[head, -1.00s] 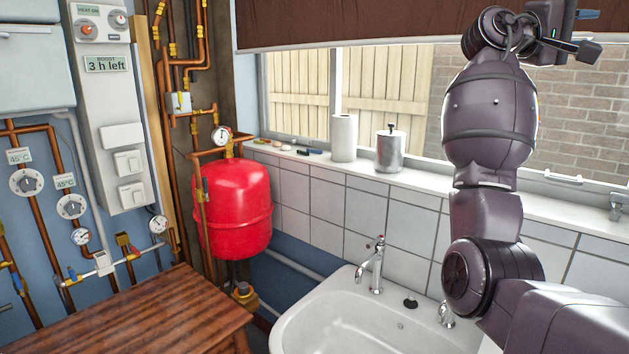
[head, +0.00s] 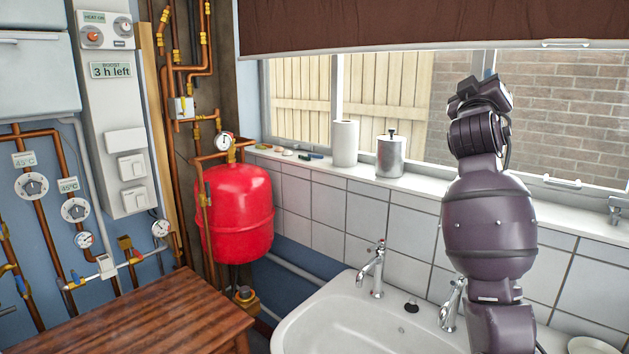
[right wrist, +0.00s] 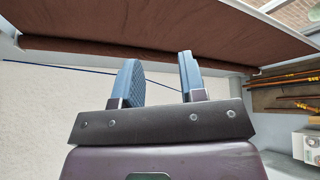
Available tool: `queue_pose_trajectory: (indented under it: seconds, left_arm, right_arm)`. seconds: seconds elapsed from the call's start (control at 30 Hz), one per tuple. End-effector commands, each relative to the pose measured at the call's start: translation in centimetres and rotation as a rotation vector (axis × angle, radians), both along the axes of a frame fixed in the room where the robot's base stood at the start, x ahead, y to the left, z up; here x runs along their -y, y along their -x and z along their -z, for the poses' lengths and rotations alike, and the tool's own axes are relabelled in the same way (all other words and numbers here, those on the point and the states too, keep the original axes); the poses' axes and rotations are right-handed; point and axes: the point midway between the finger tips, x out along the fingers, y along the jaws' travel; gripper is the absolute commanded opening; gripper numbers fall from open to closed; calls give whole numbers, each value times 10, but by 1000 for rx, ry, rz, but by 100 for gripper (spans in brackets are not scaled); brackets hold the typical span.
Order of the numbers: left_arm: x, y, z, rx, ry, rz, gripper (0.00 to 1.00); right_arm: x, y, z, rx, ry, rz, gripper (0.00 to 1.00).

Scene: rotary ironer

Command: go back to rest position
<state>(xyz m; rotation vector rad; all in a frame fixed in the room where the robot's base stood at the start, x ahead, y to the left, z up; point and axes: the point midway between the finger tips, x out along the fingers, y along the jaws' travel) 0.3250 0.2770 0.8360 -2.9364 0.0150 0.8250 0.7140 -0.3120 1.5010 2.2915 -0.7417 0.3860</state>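My right arm stands upright at the right of the head view, in front of the window, with its wrist (head: 482,115) at the top. The fingers cannot be made out clearly there. In the right wrist view my right gripper (right wrist: 162,80) is open, its two blue-grey fingers apart with nothing between them. The underside of the brown blind (right wrist: 150,35) shows beyond them. My left gripper is not in view.
A white sink (head: 345,325) with taps lies below the arm. A paper roll (head: 345,143) and a metal canister (head: 390,155) stand on the window sill. A red tank (head: 238,215), copper pipes and a wooden table (head: 150,320) are at the left.

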Motion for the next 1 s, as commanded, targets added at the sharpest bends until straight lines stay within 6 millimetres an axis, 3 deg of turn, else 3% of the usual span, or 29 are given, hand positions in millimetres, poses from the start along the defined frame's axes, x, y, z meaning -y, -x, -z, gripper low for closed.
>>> queue_pose_trajectory:
  seconds: [0.03, 0.23, 0.47, 0.77, 1.0]
  left_arm:
    - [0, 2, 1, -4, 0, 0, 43]
    - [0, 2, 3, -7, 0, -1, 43]
    - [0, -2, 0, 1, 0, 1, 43]
    - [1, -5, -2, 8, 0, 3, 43]
    - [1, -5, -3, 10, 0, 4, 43]
  right_arm:
    - [-5, -2, 27, -9, -14, -55, 38]
    - [-25, 2, 120, -44, -103, -264, 38]
    - [-41, 26, 229, -123, -233, -440, 38]
    - [-52, 86, 364, -264, -418, -570, 38]
    - [-56, 154, 464, -408, -552, -593, 38]
